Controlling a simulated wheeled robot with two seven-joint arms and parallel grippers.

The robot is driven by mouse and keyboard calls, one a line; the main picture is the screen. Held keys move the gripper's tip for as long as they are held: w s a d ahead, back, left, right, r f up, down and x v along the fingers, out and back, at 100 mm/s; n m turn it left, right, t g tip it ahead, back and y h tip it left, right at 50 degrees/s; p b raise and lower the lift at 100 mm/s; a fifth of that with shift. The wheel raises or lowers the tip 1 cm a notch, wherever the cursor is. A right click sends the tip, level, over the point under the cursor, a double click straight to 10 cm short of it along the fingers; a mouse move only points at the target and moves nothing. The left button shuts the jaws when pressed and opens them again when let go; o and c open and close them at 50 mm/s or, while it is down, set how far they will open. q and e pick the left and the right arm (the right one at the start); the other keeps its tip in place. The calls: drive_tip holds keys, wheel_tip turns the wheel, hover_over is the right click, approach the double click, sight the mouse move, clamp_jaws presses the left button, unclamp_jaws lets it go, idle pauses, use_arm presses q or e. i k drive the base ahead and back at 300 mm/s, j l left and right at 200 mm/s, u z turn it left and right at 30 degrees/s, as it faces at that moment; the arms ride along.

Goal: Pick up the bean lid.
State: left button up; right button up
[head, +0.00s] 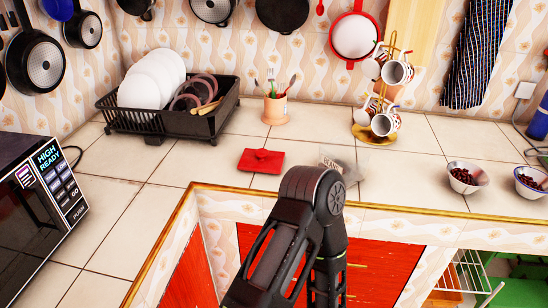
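A red square lid (261,160) with a small raised handle lies flat on the tiled counter, left of the middle of the head view. It may be the bean lid. A clear container (337,159) with faint lettering stands to its right, partly hidden behind one of my black arms. That arm rises from the bottom of the view, and its bent joint is in front of the counter edge, right of the lid. No fingertips of either gripper show. Nothing is seen touching the lid.
A black dish rack (172,122) with white plates stands behind left, beside a utensil cup (275,108). A mug stand (375,125) stands behind right. Two bowls (465,178) (533,183) are at right, a microwave (40,180) at left. Counter around the lid is clear.

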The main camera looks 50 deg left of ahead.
sight(261, 160)
drive_tip(key=i+l, duration=0.2)
drive_tip(key=i, duration=0.15)
drive_tip(key=i+l, duration=0.2)
drive_tip(key=i, duration=0.15)
drive_tip(key=u, duration=1.65)
